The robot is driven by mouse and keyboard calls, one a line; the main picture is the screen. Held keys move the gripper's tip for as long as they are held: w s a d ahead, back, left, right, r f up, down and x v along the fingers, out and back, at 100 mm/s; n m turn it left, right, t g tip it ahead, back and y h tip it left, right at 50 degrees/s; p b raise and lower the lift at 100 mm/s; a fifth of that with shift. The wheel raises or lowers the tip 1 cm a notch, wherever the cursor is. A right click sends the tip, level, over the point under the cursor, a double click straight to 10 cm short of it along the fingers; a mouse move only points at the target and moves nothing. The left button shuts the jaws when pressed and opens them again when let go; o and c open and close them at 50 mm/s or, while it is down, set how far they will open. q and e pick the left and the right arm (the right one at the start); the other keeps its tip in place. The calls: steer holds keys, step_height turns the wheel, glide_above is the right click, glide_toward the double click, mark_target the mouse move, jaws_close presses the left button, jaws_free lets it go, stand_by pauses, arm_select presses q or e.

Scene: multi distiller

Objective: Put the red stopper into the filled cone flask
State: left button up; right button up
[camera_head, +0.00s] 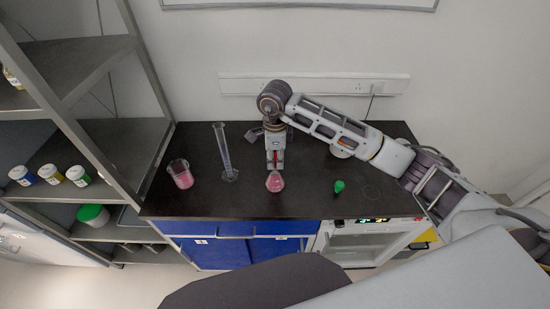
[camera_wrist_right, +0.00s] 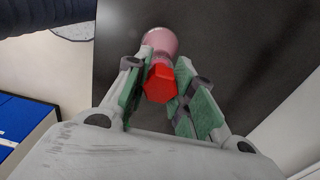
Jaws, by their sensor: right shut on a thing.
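The cone flask (camera_head: 275,183) with pink liquid stands upright near the front edge of the black bench top. It also shows in the right wrist view (camera_wrist_right: 162,40), beyond the stopper. My right gripper (camera_head: 275,160) points down right over the flask. Its fingers (camera_wrist_right: 155,97) are shut on the red stopper (camera_wrist_right: 159,84), one on each side. The stopper lines up with the flask's mouth and hides it in the wrist view. I cannot tell whether the stopper is in the neck or just above it. My left gripper is not in view.
A beaker of pink liquid (camera_head: 181,176) and a tall graduated cylinder (camera_head: 223,150) stand to the left on the black bench top (camera_head: 245,203). A small green object (camera_head: 339,186) sits to the right. Shelves with several capped bottles (camera_head: 50,173) stand at far left.

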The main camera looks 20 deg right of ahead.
steer(key=shift+f, duration=0.35)
steer(key=o, duration=0.7)
steer(key=shift+o, duration=0.2)
steer(key=shift+r, duration=0.2)
step_height(320, 180, up, 12)
steer(key=shift+f, duration=0.15)
steer(key=shift+f, duration=0.1)
stand_by(1.2)
